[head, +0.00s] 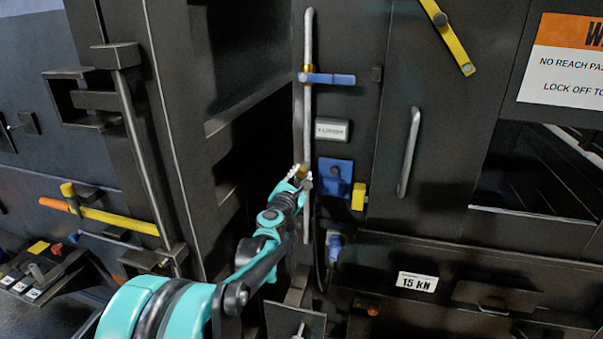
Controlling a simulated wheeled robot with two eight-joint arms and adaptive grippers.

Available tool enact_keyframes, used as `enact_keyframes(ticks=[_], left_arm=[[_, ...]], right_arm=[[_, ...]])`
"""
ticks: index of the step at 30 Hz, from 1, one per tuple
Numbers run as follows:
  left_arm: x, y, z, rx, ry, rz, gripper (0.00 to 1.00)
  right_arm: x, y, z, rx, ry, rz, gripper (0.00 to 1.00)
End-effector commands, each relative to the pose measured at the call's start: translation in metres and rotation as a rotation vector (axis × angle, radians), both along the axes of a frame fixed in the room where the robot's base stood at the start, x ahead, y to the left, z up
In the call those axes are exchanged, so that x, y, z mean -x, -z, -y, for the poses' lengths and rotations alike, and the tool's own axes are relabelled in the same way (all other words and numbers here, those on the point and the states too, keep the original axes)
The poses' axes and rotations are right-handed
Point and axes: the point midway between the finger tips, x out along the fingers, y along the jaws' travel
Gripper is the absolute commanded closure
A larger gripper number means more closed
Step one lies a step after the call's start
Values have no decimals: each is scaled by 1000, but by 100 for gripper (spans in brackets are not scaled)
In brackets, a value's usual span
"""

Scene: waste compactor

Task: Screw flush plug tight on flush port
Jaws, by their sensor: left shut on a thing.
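My left arm reaches in from the bottom, and its teal gripper (303,178) is at the lower part of a vertical grey pipe (308,115) on the dark machine front. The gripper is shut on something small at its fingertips. A bit of yellowish metal shows there, probably the flush plug, but the fingers hide most of it. The flush port is not clearly visible; I cannot tell whether the plug touches it or how it sits. A small label plate (332,129), apparently reading FLUSH, is up and right of the gripper. My right gripper is out of view.
A blue lever (328,79) crosses the pipe above. Right of the gripper are a blue box (335,178) and a yellow block (359,196). A blue plug with a cable (334,243) is below. A grey handle (409,152) stands farther right.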

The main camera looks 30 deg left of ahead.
Motion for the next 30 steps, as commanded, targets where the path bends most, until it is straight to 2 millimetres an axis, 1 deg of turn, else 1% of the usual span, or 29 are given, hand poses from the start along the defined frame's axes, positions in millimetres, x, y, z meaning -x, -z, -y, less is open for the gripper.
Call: enact_keyframes(ticks=[3,9,10,11,12,19,20,30], left_arm=[[0,0,0,-90,0,-22,100],[0,0,0,-108,0,-26,100],[0,0,0,-108,0,-26,70],[0,0,0,-108,0,-26,62],[0,0,0,-108,0,-26,52],[0,0,0,-107,0,-26,51],[0,0,0,-107,0,-26,55],[3,0,0,-106,0,-25,55]], right_arm=[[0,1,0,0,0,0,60],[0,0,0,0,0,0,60],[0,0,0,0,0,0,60],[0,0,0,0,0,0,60],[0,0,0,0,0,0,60],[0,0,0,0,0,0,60],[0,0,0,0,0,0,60],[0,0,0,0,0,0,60]])
